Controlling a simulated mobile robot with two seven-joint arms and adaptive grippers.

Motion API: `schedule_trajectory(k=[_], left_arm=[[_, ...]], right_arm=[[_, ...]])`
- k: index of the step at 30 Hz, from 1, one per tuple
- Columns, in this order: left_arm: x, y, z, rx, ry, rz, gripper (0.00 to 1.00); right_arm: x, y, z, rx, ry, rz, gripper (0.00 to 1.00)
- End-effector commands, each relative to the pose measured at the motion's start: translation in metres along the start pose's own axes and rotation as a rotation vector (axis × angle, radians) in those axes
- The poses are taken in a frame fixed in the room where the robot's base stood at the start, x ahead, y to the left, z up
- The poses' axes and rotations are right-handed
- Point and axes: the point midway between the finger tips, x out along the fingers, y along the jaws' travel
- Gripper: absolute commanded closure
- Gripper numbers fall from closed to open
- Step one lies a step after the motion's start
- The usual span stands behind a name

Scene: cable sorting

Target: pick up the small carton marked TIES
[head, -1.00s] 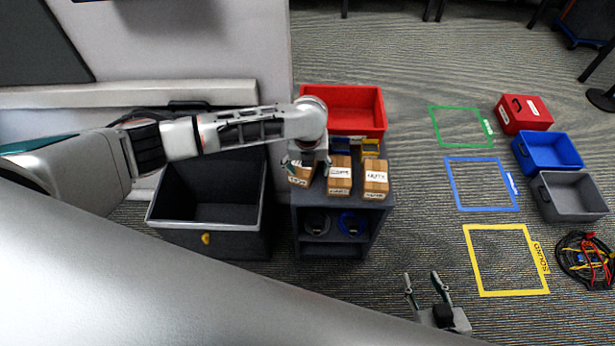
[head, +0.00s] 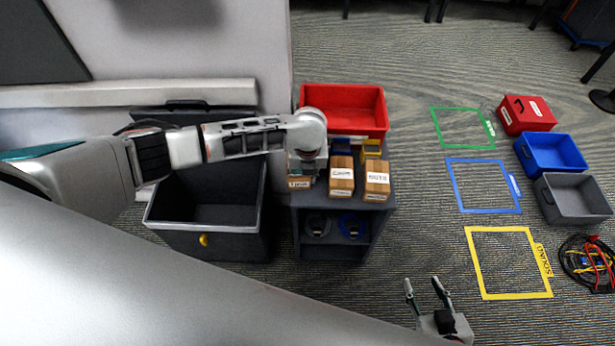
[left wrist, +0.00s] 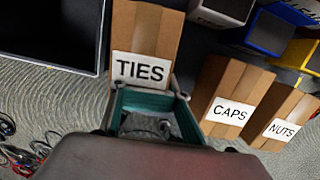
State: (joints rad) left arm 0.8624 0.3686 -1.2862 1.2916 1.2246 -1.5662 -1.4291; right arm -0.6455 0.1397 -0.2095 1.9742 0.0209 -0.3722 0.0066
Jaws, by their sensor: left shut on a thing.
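The small brown carton marked TIES (left wrist: 146,32) shows upright in the left wrist view, its white label facing me. In the head view only the lower front of the TIES carton (head: 300,183) shows; my left gripper hides the rest. My left gripper (head: 306,168) is over it at the left end of the dark shelf unit's top. In the left wrist view its fingers (left wrist: 147,92) are at the carton's near side, shut on it. My right gripper (head: 427,290) is open and empty over the floor at the bottom of the head view.
Cartons marked CAPS (left wrist: 228,100) and NUTS (left wrist: 284,118) stand close to the right. Small blue (head: 340,145) and yellow (head: 371,148) bins and a red bin (head: 345,128) are behind. A dark open crate (head: 208,240) is left. Taped floor squares lie right.

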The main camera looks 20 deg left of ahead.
Motion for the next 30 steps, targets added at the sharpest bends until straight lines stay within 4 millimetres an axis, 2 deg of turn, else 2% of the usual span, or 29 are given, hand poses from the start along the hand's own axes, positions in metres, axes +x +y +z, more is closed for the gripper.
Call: schedule_trajectory(k=[8,14,20,30], left_arm=[[-0.003,0.002,0.001,0.0,-0.001,0.004,1.0],[-0.025,0.001,0.005,0.0,-0.003,0.001,1.0],[-0.068,0.0,0.012,0.001,-0.005,-0.001,1.0],[-0.155,0.0,0.025,0.001,-0.005,0.0,1.0]], right_arm=[[0.0,0.0,-0.002,0.0,0.001,0.0,0.6],[-0.004,0.002,-0.009,0.003,0.007,0.001,0.6],[-0.009,0.002,-0.019,0.004,0.008,-0.001,0.6],[-0.023,0.007,-0.046,0.001,0.023,0.003,0.6]])
